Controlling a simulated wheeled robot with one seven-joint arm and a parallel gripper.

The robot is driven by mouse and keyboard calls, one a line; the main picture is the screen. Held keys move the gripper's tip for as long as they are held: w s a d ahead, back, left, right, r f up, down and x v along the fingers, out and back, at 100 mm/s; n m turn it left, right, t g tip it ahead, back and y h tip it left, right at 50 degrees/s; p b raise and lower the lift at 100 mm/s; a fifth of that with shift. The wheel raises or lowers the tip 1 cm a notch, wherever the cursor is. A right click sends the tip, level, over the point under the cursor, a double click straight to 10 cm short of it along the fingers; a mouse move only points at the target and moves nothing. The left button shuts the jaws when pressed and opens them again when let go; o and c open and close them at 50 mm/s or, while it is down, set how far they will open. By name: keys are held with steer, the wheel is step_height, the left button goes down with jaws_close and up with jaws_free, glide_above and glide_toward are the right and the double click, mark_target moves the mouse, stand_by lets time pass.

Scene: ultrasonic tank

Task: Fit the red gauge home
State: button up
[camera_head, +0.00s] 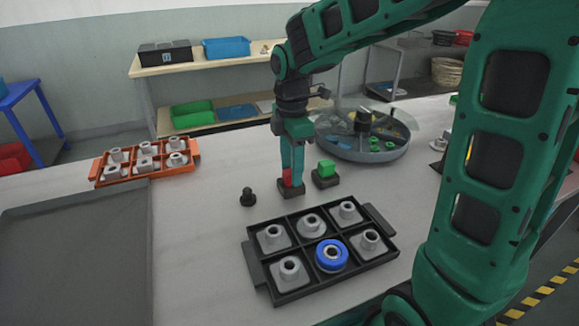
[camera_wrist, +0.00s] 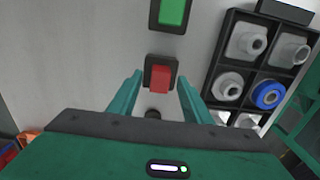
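The red gauge (camera_head: 287,176) is a small red block at a dark square base (camera_head: 291,191) on the grey table. In the wrist view the red gauge (camera_wrist: 161,78) stands over the dark base, whose rim shows around it; I cannot tell how deep it sits. My gripper (camera_head: 292,181) points down over it. In the wrist view the fingers of my gripper (camera_wrist: 159,78) are apart, one on each side of the red gauge, with gaps visible. A green block (camera_head: 327,168) stands in a similar dark base beside it, also in the wrist view (camera_wrist: 172,12).
A black tray (camera_head: 256,265) with grey flanged parts and a blue ring (camera_head: 332,255) lies in front. A small black knob (camera_head: 248,197) stands left of the base. A round tank (camera_head: 368,150) is behind right; an orange tray (camera_head: 148,175) is far left.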

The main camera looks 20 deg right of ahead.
steer(key=shift+r, duration=0.1)
step_height(320, 180, up, 11)
steer(key=shift+f, duration=0.2)
stand_by(0.7)
